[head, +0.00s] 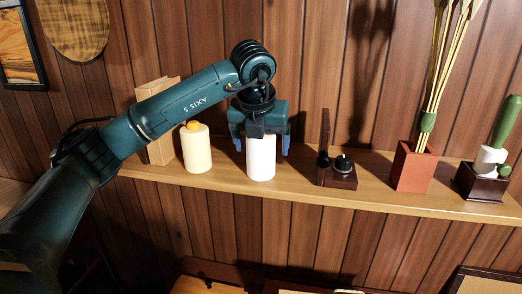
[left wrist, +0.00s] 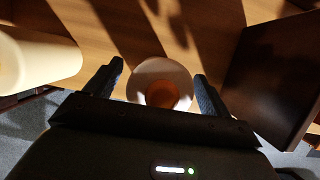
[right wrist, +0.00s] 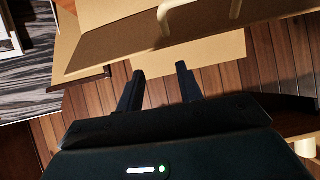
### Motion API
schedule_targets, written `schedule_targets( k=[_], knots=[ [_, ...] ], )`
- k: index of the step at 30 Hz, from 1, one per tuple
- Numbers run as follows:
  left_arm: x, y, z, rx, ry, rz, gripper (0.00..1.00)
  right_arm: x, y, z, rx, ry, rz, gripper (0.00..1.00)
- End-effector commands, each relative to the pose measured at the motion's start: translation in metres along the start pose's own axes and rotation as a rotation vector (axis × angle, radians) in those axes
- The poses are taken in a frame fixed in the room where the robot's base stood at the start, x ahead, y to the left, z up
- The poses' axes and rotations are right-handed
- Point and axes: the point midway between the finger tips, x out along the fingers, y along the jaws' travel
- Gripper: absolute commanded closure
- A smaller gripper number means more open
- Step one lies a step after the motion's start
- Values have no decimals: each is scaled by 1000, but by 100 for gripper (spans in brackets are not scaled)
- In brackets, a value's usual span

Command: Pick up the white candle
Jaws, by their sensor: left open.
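The white candle (head: 261,162) stands upright on the wooden shelf. My left gripper (head: 262,145) is directly above it, pointing down, with its open fingers on either side of the candle's upper part. The gripper body hides the candle's top in the head view. In the left wrist view, the candle's round white top with an orange centre (left wrist: 158,82) lies between the two fingers, with visible gaps on both sides. My right gripper (right wrist: 160,85) shows only in the right wrist view, its fingers apart with nothing between them.
On the shelf (head: 225,183), a cream candle (head: 196,150) stands left of the white one, with a tan box (head: 160,148) behind it. A dark wooden stand (head: 337,175), a red-brown vase (head: 412,166) and a potted cactus (head: 485,175) stand to the right. The paneled wall is close behind.

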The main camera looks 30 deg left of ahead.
Motion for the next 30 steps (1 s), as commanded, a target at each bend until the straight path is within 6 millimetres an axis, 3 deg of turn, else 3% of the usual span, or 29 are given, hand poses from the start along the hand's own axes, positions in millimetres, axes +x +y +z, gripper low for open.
schedule_targets(
  k=[10, 30],
  knots=[
    [9, 0, 0, 0, -1, 0, 19, 1, 3, 1, 5, -6, 10, 64],
    [9, 0, 0, 0, -1, -1, 73, -1, -1, 2, 7, -7, 2, 64]
  ],
)
